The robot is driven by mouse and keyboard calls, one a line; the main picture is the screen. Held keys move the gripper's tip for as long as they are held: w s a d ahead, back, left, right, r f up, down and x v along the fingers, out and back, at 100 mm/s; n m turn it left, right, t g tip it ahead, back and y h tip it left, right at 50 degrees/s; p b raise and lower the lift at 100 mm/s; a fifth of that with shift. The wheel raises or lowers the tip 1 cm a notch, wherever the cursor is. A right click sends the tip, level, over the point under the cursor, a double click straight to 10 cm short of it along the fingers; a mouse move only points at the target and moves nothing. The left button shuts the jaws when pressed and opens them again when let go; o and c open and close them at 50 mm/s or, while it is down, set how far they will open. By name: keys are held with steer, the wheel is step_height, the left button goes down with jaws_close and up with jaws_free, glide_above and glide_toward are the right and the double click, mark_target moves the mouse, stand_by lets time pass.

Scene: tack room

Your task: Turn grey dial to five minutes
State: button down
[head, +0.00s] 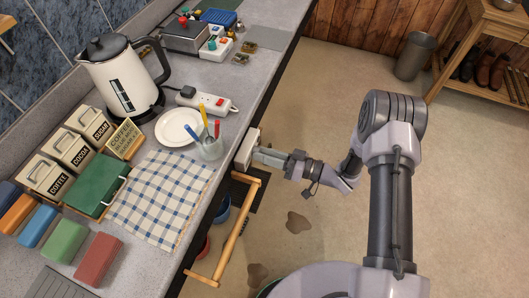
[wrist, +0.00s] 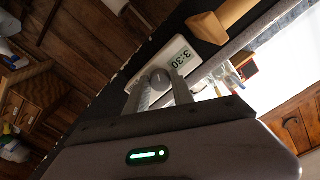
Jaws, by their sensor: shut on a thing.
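A white timer (head: 245,150) is at the counter's front edge, at the middle of the head view. The grey dial (wrist: 160,77) sits beside the display. My gripper (head: 262,155) reaches the timer from the right in the head view. In the wrist view its two fingers (wrist: 160,88) are shut on the dial, one on each side. The dial is hidden in the head view.
A wooden rail (head: 238,232) runs along the counter front just below the timer. On the counter are a glass with utensils (head: 211,148), a plate (head: 177,127), a checked cloth (head: 160,198) and a kettle (head: 120,80). The floor to the right is mostly open.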

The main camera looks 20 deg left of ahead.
steer(key=shift+r+m+p, duration=0.2)
steer(key=shift+m+p, duration=1)
steer(key=shift+m, duration=7.6)
steer(key=c, duration=1.1)
jaws_free()
